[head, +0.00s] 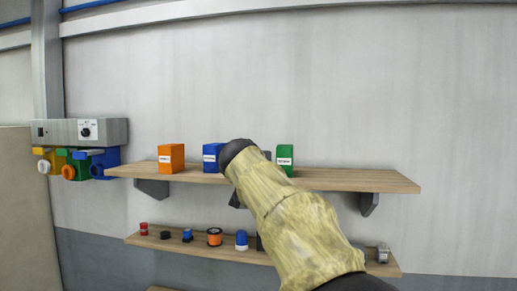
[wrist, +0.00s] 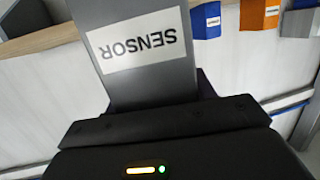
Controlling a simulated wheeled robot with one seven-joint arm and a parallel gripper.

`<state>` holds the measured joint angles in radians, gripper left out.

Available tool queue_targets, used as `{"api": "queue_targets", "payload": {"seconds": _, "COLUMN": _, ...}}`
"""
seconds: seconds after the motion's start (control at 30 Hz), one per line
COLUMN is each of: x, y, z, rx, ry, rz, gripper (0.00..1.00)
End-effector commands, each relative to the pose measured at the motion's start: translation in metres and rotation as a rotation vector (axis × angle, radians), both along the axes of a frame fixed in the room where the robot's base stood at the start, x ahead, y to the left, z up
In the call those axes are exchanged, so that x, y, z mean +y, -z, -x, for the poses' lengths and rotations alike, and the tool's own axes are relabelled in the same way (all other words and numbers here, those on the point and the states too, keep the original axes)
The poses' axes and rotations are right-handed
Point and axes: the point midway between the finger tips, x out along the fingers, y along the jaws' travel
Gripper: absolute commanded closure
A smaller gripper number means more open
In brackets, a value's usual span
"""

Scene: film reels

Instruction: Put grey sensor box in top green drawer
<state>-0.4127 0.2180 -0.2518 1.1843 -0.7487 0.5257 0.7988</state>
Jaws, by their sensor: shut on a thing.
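The grey sensor box (wrist: 150,85) fills the upper middle of the wrist view, with its white SENSOR label upside down. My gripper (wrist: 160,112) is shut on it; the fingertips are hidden. In the head view my sleeved arm reaches up in front of the shelf and hides the gripper. A small grey patch (head: 267,155) shows beside the arm's dark end; I cannot tell if it is the held box. I can make out no clear green drawer; a green part sits under the grey wall unit (head: 80,131) at left.
The upper wooden shelf (head: 390,180) carries an orange box (head: 171,158), a blue box (head: 210,157) and a green box (head: 285,160). The lower shelf (head: 160,239) holds several small parts. The upper shelf's right end is clear.

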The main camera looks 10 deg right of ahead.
Motion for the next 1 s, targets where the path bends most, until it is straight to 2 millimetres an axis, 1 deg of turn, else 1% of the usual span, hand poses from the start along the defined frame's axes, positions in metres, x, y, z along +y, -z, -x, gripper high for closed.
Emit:
{"api": "queue_targets", "payload": {"seconds": 0.17, "x": 0.022, "y": 0.047, "z": -0.03, "rx": 0.014, "ry": -0.07, "rz": -0.001, "gripper": 0.89}}
{"api": "queue_targets", "payload": {"seconds": 0.3, "x": 0.043, "y": 0.1, "z": -0.056, "rx": 0.028, "ry": -0.144, "rz": -0.005, "gripper": 0.89}}
{"api": "queue_targets", "payload": {"seconds": 0.37, "x": 0.053, "y": 0.124, "z": -0.066, "rx": 0.034, "ry": -0.176, "rz": -0.008, "gripper": 0.89}}
{"api": "queue_targets", "payload": {"seconds": 0.4, "x": 0.059, "y": 0.14, "z": -0.072, "rx": 0.035, "ry": -0.197, "rz": -0.01, "gripper": 0.89}}
{"api": "queue_targets", "payload": {"seconds": 0.47, "x": 0.067, "y": 0.165, "z": -0.081, "rx": 0.039, "ry": -0.226, "rz": -0.012, "gripper": 0.89}}
{"api": "queue_targets", "payload": {"seconds": 0.53, "x": 0.075, "y": 0.195, "z": -0.089, "rx": 0.041, "ry": -0.259, "rz": -0.013, "gripper": 0.89}}
{"api": "queue_targets", "payload": {"seconds": 0.57, "x": 0.078, "y": 0.208, "z": -0.093, "rx": 0.04, "ry": -0.272, "rz": -0.013, "gripper": 0.89}}
{"api": "queue_targets", "payload": {"seconds": 0.6, "x": 0.083, "y": 0.225, "z": -0.097, "rx": 0.039, "ry": -0.289, "rz": -0.014, "gripper": 0.89}}
{"api": "queue_targets", "payload": {"seconds": 0.67, "x": 0.088, "y": 0.251, "z": -0.102, "rx": 0.037, "ry": -0.31, "rz": -0.014, "gripper": 0.89}}
{"api": "queue_targets", "payload": {"seconds": 0.7, "x": 0.09, "y": 0.269, "z": -0.105, "rx": 0.034, "ry": -0.323, "rz": -0.012, "gripper": 0.89}}
{"api": "queue_targets", "payload": {"seconds": 0.73, "x": 0.091, "y": 0.282, "z": -0.107, "rx": 0.031, "ry": -0.331, "rz": -0.013, "gripper": 0.89}}
{"api": "queue_targets", "payload": {"seconds": 0.8, "x": 0.093, "y": 0.314, "z": -0.111, "rx": 0.027, "ry": -0.344, "rz": -0.011, "gripper": 0.89}}
{"api": "queue_targets", "payload": {"seconds": 0.87, "x": 0.094, "y": 0.341, "z": -0.113, "rx": 0.024, "ry": -0.354, "rz": -0.011, "gripper": 0.89}}
{"api": "queue_targets", "payload": {"seconds": 0.9, "x": 0.093, "y": 0.36, "z": -0.113, "rx": 0.022, "ry": -0.358, "rz": -0.011, "gripper": 0.89}}
{"api": "queue_targets", "payload": {"seconds": 0.97, "x": 0.092, "y": 0.387, "z": -0.112, "rx": 0.02, "ry": -0.363, "rz": -0.01, "gripper": 0.89}}
{"api": "queue_targets", "payload": {"seconds": 1.0, "x": 0.091, "y": 0.405, "z": -0.111, "rx": 0.019, "ry": -0.364, "rz": -0.011, "gripper": 0.89}}
